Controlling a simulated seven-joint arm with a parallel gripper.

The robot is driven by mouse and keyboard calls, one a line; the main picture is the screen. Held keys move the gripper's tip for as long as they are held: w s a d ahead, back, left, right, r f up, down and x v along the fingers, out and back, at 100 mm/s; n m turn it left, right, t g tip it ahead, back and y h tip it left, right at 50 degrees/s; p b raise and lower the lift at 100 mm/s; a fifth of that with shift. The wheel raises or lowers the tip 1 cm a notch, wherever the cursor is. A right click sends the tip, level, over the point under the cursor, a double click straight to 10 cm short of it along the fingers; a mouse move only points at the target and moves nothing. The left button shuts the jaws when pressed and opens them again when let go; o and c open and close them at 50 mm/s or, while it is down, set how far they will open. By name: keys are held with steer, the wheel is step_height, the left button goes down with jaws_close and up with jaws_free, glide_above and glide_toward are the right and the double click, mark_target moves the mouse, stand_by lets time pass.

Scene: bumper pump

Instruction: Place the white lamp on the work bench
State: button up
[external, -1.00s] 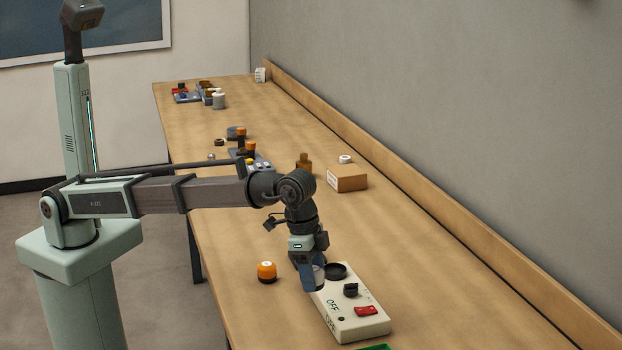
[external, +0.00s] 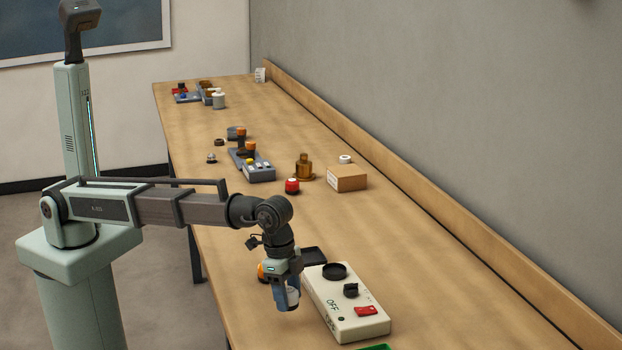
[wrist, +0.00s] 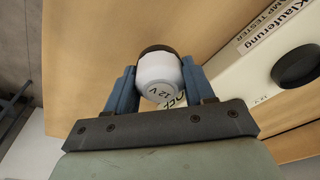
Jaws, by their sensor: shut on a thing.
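The white lamp (wrist: 158,72), marked "12 V" and with a dark base, sits between the two blue fingers of my gripper (wrist: 157,90) in the wrist view. In the external view my gripper (external: 287,293) is shut on the lamp, left of the cream lamp tester (external: 338,312). The fingers mostly hide the lamp there. The wooden work bench (external: 245,305) lies below it; I cannot tell whether the lamp touches the bench. The tester also shows in the wrist view (wrist: 245,75), with a dark round socket (wrist: 297,67).
An orange lamp (external: 261,272) stands partly hidden behind my gripper. A dark tray (external: 314,255) lies behind the tester. A red-topped lamp (external: 292,186), an amber bottle-like piece (external: 304,168) and a cardboard box (external: 349,178) stand farther back. Bare bench lies left of the tester.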

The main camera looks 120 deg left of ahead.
steer(key=shift+f, duration=2)
steer(key=shift+f, duration=0.2)
steer(key=o, duration=1.1)
steer(key=shift+r, duration=0.2)
steer(key=r, duration=0.4)
steer(key=s+r, duration=0.1)
steer(key=r, duration=0.7)
steer(key=shift+s, duration=0.4)
